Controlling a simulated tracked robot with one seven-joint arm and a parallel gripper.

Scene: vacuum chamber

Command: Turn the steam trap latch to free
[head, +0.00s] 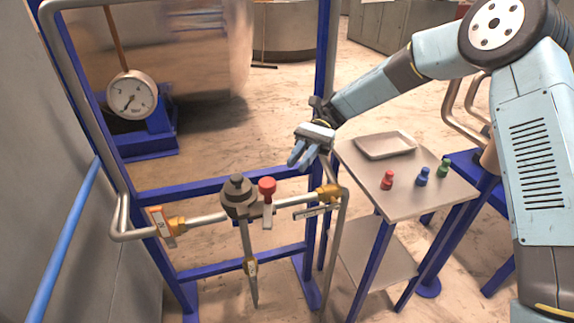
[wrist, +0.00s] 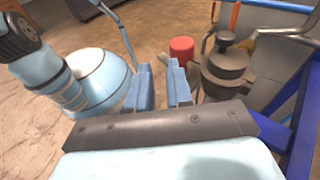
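The steam trap is a dark grey round body (head: 239,198) with a cap on top, set in the horizontal pipe of the blue frame. Just right of it stands a red knob (head: 267,185) on a short stem, which looks like the latch. My gripper (head: 301,158) is above and to the right of the red knob, clear of it, with blue fingers pointing down. In the wrist view the fingers (wrist: 160,70) are apart with nothing between them. There the red knob (wrist: 181,49) shows beyond the fingertips, beside the trap body (wrist: 224,72).
Orange-yellow fittings sit on the pipe at left (head: 174,224) and right (head: 328,192). The blue frame (head: 238,184) and grey pipes surround the trap. At right, a side table (head: 408,192) holds a tray (head: 385,145) and red, blue and green pegs. A gauge (head: 131,95) stands behind.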

